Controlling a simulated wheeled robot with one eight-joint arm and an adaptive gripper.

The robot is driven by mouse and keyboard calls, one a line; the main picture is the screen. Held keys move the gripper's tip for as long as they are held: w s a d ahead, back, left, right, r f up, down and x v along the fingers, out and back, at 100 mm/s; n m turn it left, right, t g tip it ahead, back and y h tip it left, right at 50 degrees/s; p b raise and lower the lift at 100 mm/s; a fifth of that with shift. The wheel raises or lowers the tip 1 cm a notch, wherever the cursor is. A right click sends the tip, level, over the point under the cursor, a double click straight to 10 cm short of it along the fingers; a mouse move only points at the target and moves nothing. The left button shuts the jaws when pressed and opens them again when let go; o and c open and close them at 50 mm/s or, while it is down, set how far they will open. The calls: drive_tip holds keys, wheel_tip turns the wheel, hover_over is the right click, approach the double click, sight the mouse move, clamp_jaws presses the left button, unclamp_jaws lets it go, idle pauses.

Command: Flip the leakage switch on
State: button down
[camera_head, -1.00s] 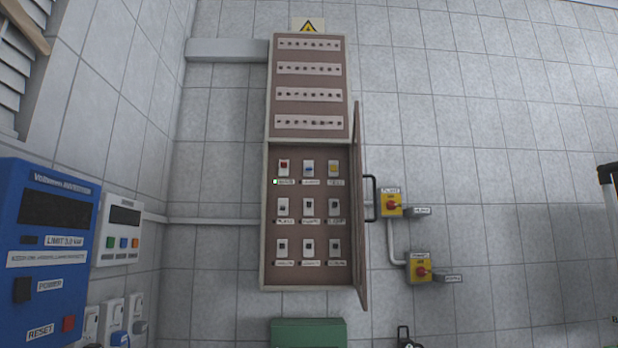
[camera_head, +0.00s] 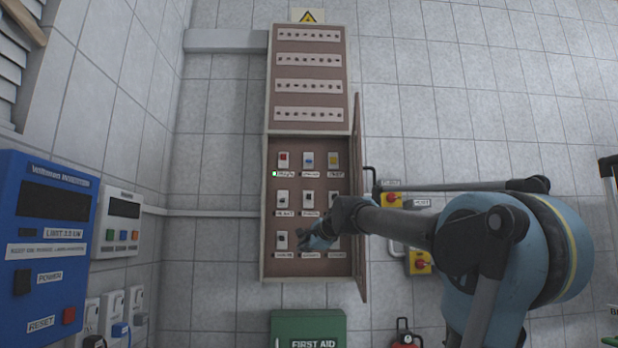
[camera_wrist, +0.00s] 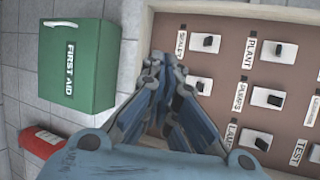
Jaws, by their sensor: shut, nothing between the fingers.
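An open switch cabinet (camera_head: 265,225) on the tiled wall holds several labelled rocker switches in rows. In the head view the top row has a red switch (camera_head: 283,159), a blue switch (camera_head: 308,160) and a yellow switch (camera_head: 334,160). I cannot read for certain which label says leakage. My gripper (camera_head: 304,243) is shut and empty, in front of the bottom row, and hides the middle switch there. In the wrist view my gripper (camera_wrist: 166,66) is beside the nearest column, where a black rocker switch (camera_wrist: 205,43) shows clearly. Contact with a switch cannot be told.
The cabinet door (camera_head: 359,200) stands open on the right, close to my arm. A green first aid box (camera_head: 308,325) is below the cabinet. Yellow boxes with red knobs (camera_head: 391,200) are on the wall to the right. A blue inverter unit (camera_head: 45,250) is on the left.

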drive_tip(key=w+r+m+t+h, duration=0.1)
drive_tip(key=w+r+m+t, duration=0.1)
drive_tip(key=w+r+m, duration=0.35)
drive_tip(key=w+r+m+t, duration=0.1)
drive_tip(key=w+r+m, duration=0.1)
drive_tip(key=r, duration=0.6)
drive_tip(key=w+r+m+t+h, duration=0.1)
drive_tip(key=w+r+m+t, duration=0.15)
drive_tip(key=r, duration=0.35)
drive_tip(key=m+h, duration=0.4)
drive_tip(key=m, duration=0.5)
approach(308, 178)
drive_tip(key=s+f, duration=0.2)
drive_tip(key=s, duration=0.2)
drive_tip(key=shift+d+r+m+t, duration=0.1)
drive_tip(key=shift+r+m+t, duration=0.3)
drive_tip(key=shift+m+t, duration=0.2)
drive_tip(key=w, duration=0.6)
drive_tip(key=w+r, duration=0.1)
drive_tip(key=w, duration=0.3)
drive_tip(key=shift+w, duration=0.1)
drive_tip(key=shift+s+r, duration=0.4)
drive_tip(key=shift+r, duration=0.15)
drive_tip(key=shift+s+r, duration=0.35)
drive_tip(key=shift+r, duration=0.25)
drive_tip(key=shift+s+r, duration=0.25)
drive_tip(key=shift+r, duration=0.4)
